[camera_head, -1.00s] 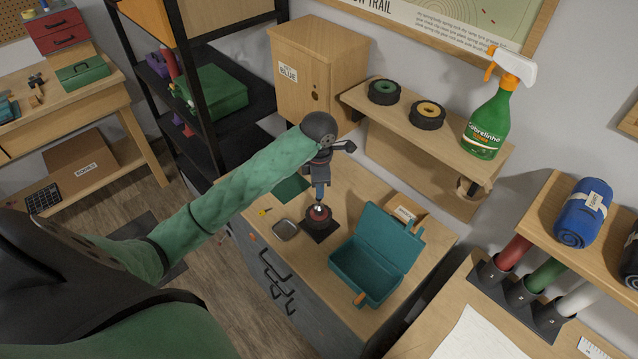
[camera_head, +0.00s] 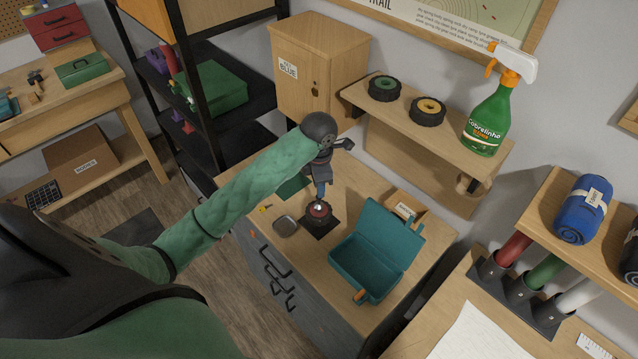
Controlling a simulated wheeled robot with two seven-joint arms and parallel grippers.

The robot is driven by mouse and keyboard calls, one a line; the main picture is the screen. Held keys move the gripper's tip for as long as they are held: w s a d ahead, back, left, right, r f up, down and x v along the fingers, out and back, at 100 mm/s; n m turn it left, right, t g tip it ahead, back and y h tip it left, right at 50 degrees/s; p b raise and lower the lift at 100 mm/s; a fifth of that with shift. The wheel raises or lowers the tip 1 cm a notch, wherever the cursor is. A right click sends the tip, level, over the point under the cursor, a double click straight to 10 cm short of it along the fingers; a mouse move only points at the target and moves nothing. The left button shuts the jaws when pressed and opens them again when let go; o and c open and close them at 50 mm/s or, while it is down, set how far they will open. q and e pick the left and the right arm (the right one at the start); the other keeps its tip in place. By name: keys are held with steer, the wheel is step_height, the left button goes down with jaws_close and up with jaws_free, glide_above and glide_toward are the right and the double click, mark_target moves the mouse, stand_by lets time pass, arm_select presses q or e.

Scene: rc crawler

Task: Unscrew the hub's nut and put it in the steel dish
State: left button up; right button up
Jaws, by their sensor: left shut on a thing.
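The hub (camera_head: 317,214), dark with a reddish top, stands on a black square mat (camera_head: 322,231) on the wooden bench top. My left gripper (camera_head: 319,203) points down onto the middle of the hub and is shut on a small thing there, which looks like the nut. The nut is mostly hidden and too small to make out clearly. The steel dish (camera_head: 285,225) lies on the bench just left of the hub and looks empty. My right gripper is not in view.
An open teal toolbox (camera_head: 367,272) stands right of the hub, with a small box (camera_head: 405,207) behind it. A green mat (camera_head: 293,187) and a small yellow item (camera_head: 265,208) lie to the left. A shelf above holds wheels and a green spray bottle (camera_head: 490,122).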

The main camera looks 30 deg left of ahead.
arm_select(q)
steer(key=shift+n, duration=0.6)
steer(key=shift+r, duration=1.35)
